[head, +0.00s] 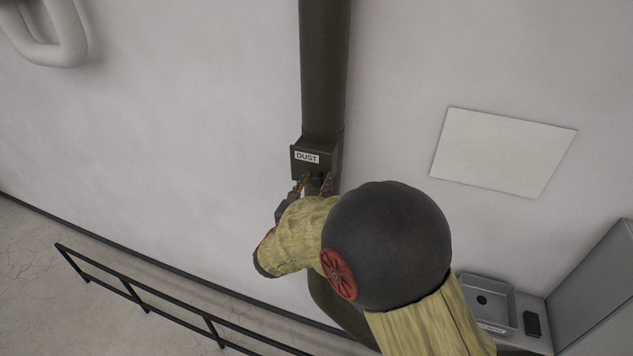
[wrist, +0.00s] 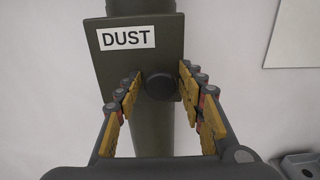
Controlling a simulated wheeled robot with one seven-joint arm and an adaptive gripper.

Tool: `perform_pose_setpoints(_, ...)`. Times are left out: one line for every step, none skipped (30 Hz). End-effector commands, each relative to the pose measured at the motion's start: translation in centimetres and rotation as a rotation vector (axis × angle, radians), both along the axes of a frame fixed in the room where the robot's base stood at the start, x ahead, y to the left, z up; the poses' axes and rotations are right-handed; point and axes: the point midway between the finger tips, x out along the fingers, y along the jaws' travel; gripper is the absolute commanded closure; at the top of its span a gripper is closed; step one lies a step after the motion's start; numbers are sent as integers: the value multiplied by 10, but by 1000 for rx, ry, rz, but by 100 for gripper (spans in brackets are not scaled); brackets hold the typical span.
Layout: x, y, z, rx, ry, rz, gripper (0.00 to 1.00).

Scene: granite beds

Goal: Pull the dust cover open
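The dust cover (head: 301,166) is a dark green plate with a white "DUST" label, on a vertical green duct (head: 324,70) against the wall. In the wrist view the cover (wrist: 114,68) has a round dark knob (wrist: 160,87) low down near its right side. My gripper (wrist: 160,86) is open, with one yellow-padded finger on each side of the knob. A small gap seems to show on both sides, and contact cannot be told. In the head view my gripper (head: 314,184) is at the cover's lower edge, and my arm hides the duct below it. The cover looks closed.
A blank pale panel (head: 503,152) is on the wall at the right. A black railing (head: 130,293) runs along the lower left.

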Motion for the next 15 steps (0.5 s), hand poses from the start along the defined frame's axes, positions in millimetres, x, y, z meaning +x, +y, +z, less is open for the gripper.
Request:
perform_pose_setpoints(0,0,0,0,0,0,65)
perform_pose_setpoints(0,0,0,0,0,0,67)
perform_pose_setpoints(0,0,0,0,0,0,69)
perform_pose_setpoints(0,0,0,0,0,0,71)
perform_pose_setpoints(0,0,0,0,0,0,73)
perform_pose_setpoints(0,0,0,0,0,0,75)
perform_pose_setpoints(0,0,0,0,0,0,77)
perform_pose_setpoints(0,0,0,0,0,0,79)
perform_pose_setpoints(0,0,0,0,0,0,81)
perform_pose_setpoints(0,0,0,0,0,0,82)
perform_pose_setpoints(0,0,0,0,0,0,84)
perform_pose_setpoints(0,0,0,0,0,0,86)
perform_pose_setpoints(0,0,0,0,0,0,88)
perform_pose_setpoints(0,0,0,0,0,0,90)
perform_pose_setpoints(0,0,0,0,0,0,92)
